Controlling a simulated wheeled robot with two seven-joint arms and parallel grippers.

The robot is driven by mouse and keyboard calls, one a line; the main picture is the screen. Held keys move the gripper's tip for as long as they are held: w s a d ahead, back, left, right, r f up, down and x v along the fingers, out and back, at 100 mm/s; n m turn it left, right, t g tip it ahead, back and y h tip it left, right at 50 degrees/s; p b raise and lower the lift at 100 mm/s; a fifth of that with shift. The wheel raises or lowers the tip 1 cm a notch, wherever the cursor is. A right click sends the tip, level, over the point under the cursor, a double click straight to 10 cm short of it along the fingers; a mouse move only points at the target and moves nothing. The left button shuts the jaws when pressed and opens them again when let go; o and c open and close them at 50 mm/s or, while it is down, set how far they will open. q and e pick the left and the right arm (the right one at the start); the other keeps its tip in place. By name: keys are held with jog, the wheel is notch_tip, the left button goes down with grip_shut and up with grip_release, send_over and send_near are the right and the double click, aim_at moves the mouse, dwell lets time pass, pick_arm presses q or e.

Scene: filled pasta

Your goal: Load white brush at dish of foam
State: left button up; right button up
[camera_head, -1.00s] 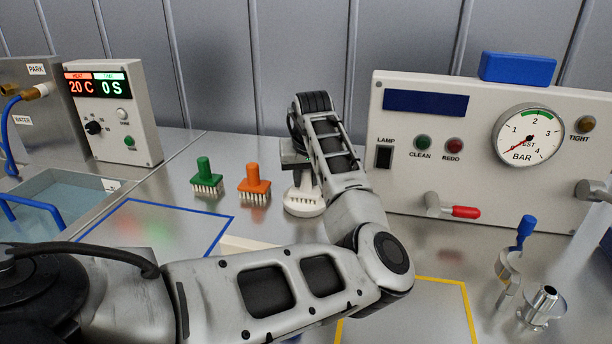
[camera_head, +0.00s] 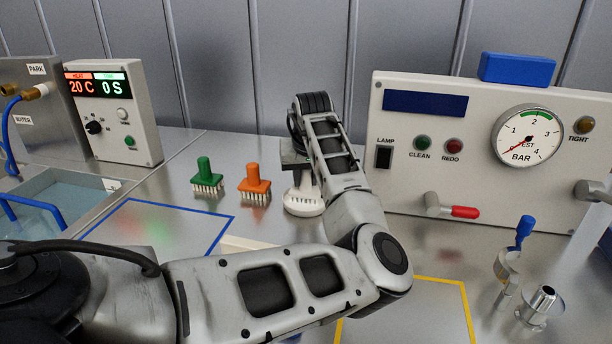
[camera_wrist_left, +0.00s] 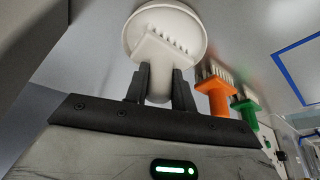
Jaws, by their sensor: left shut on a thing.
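The white brush (camera_head: 305,182) is upright with its bristles down at the white round dish (camera_head: 303,208). My left gripper (camera_head: 299,168) is shut on the brush's handle. In the left wrist view, my left gripper's fingers (camera_wrist_left: 160,85) clasp the handle, and the white brush's block (camera_wrist_left: 163,52) with its bristles lies against or just over the white dish (camera_wrist_left: 185,18). I cannot tell how far the bristles reach into it, and foam is not distinguishable. My right gripper is not in view.
An orange brush (camera_head: 254,186) and a green brush (camera_head: 206,178) stand to the left. Behind right is a panel (camera_head: 400,150) with a gauge and red-tipped lever (camera_head: 464,212). Metal fittings (camera_head: 541,305) stand at the right. A water basin (camera_head: 70,195) is at the left.

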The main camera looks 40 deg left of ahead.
pick_arm(q)
jog(key=shift+f+p, duration=0.15)
jog(key=shift+p, duration=0.25)
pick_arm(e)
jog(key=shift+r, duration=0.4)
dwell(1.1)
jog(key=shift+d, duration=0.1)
